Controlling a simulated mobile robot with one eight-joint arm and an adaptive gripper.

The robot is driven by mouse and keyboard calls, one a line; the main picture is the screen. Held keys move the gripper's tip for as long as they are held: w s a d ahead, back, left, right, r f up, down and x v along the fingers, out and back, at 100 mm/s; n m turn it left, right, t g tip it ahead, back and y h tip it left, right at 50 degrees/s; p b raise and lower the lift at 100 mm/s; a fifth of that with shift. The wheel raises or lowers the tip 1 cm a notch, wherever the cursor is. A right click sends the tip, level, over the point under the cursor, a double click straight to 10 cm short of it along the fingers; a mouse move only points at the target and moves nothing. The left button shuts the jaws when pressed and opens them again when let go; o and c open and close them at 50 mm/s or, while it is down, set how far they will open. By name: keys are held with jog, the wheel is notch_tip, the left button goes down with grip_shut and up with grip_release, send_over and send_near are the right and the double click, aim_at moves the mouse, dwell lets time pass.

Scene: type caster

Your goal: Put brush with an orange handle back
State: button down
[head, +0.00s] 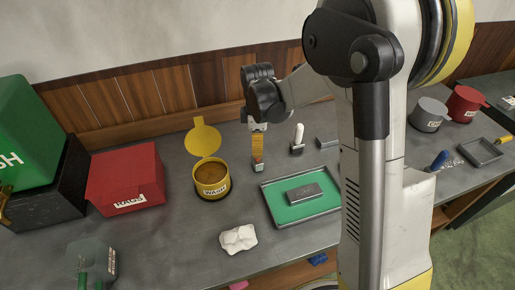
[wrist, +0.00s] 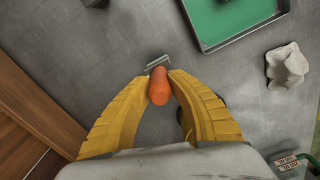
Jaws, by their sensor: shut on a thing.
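My gripper (head: 257,158) points down over the workbench, its yellow fingers shut on the orange handle of the brush. The orange handle (wrist: 159,88) shows end-on between the fingertips in the wrist view. A small grey metal holder (head: 257,170) is right below the fingertips in the head view, and its edge (wrist: 157,62) shows just past the handle in the wrist view. The brush's lower end is hidden, so I cannot tell whether it sits in the holder or just above it.
A yellow wash tin (head: 212,187) with its lid up stands left of my gripper. A white-handled tool (head: 299,134) stands in a holder to the right. A green-lined tray (head: 302,213) and a crumpled white rag (head: 238,239) lie in front. A red rags box (head: 126,180) is further left.

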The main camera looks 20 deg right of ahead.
jog(key=shift+f, duration=0.15)
jog(key=c, duration=1.3)
grip_release()
notch_tip(320, 180, up, 12)
jog(key=p, duration=0.3)
jog(key=shift+p, duration=0.35)
jog(key=s+r+m+t, duration=0.3)
jog(key=s+m, duration=0.4)
jog(key=s, duration=0.3)
jog(key=s+r+m+t, duration=0.4)
jog(key=s+m, duration=0.3)
jog(key=s, duration=0.3)
